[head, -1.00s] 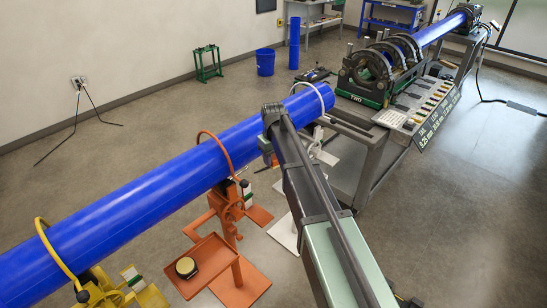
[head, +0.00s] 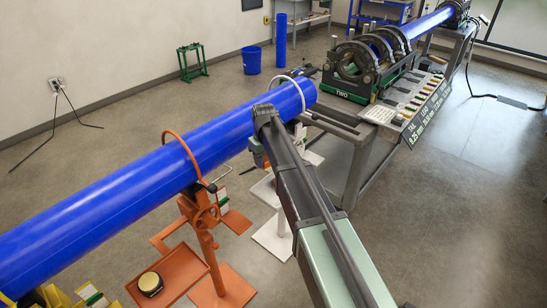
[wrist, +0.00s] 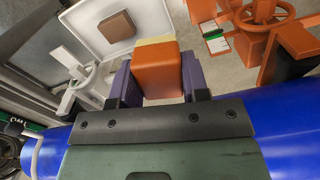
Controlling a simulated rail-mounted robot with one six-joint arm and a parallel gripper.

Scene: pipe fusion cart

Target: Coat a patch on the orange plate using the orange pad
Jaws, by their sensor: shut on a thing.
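My gripper (wrist: 160,82) is shut on the orange pad (wrist: 160,66), a block with a pale yellow strip along its far edge; a purple finger grips each side. A shallow orange tray-like plate (head: 183,266) sits low on an orange stand below the pipe, left of and apart from my arm. A round dark tin with a yellowish top (head: 150,283) stands on it. I cannot make out a coated patch on the plate.
The long blue pipe (head: 120,185) lies across the left, ringed by an orange hoop (head: 183,150). A white tray (wrist: 88,28) with a brown pad (wrist: 117,26) is below my gripper. The machine bench (head: 365,115) stands to the right.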

